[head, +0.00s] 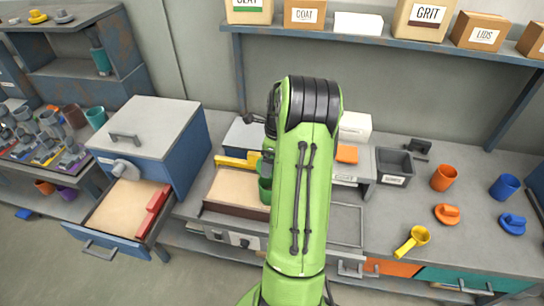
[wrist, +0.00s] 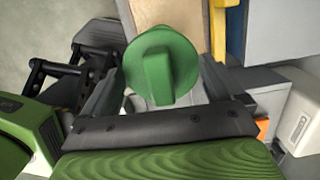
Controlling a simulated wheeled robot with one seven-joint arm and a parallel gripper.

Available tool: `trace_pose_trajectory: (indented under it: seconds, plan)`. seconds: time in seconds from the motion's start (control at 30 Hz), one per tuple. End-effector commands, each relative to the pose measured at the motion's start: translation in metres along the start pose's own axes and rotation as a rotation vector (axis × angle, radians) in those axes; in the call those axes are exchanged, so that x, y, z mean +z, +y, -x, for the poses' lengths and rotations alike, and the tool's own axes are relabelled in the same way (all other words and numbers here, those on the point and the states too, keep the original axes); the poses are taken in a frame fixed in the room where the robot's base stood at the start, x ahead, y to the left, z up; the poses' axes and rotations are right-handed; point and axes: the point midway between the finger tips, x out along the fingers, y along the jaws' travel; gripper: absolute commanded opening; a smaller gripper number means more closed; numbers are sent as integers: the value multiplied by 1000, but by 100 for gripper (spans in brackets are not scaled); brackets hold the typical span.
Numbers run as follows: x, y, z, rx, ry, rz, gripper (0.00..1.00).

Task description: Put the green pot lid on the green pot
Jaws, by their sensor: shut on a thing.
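In the wrist view the green pot lid (wrist: 185,62), a round disc with a raised bar handle, is held at my gripper (wrist: 160,80). My gripper is shut on it. A pale sand-coloured surface shows beyond the lid. In the head view my green arm hides most of the gripper. A green cup-like thing, apparently the green pot (head: 265,190), shows partly at the arm's left edge, by the sand tray (head: 233,188). More green shows just above it, likely the lid. I cannot tell whether lid and pot touch.
A blue box with a grey lid (head: 148,125) and an open sand-filled drawer (head: 120,212) stand at left. Orange (head: 443,178) and blue (head: 504,187) pots, their lids and a yellow scoop-like piece (head: 412,241) are at right. A shelf of boxes (head: 375,40) runs above.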

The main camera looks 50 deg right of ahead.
Motion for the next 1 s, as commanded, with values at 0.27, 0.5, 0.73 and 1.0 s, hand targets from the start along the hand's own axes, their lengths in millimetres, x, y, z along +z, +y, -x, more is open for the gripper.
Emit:
trace_pose_trajectory:
  seconds: [0.27, 0.5, 0.73, 1.0]
  plan:
    - [-3, 0, -18, 0, 0, -4, 64]
    - [-8, 0, -51, 1, 1, -4, 64]
    - [-9, 0, -60, 0, 0, -3, 64]
    - [-9, 0, -58, -1, 0, -3, 64]
